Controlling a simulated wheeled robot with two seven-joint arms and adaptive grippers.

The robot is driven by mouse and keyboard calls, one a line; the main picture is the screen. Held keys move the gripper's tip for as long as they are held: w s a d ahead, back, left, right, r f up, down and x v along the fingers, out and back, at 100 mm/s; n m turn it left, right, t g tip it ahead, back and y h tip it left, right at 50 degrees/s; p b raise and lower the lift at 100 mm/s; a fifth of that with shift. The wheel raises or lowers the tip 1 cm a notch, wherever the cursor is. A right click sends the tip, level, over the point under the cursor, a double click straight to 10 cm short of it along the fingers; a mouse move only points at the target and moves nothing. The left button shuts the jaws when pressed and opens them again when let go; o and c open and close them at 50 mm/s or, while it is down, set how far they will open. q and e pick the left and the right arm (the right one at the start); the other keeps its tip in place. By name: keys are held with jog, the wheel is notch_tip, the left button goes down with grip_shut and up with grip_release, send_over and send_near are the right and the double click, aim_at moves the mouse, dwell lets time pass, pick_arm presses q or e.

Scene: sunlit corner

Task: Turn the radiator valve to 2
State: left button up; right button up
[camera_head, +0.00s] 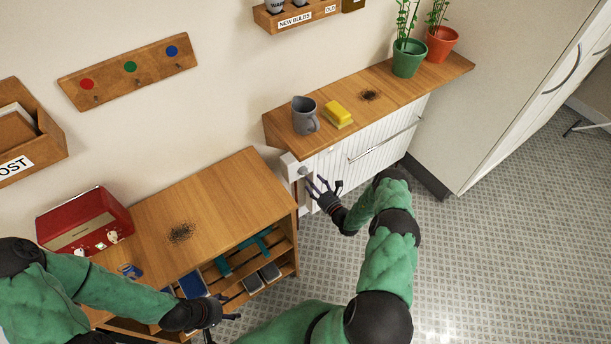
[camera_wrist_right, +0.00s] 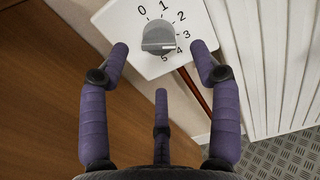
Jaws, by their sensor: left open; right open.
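In the head view the knob (camera_head: 304,171) is small, at the left end of the white radiator (camera_head: 345,160). My right gripper (camera_head: 318,190) is open just in front of it; its purple fingers (camera_wrist_right: 158,62) spread to either side and below the knob, apparently without touching it. My left gripper (camera_head: 222,318) is open and empty, low beside the wooden shelf unit.
The wooden shelf unit (camera_head: 215,190) with a red box (camera_head: 85,220) stands left of the valve. Tiled floor (camera_head: 480,260) is open at right.

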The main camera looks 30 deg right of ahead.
aim_at(304, 172)
jog(key=shift+w+a+b, duration=0.2)
jog(key=shift+w+b, duration=0.25)
jog(key=shift+w, duration=2.15)
jog(key=c, duration=1.1)
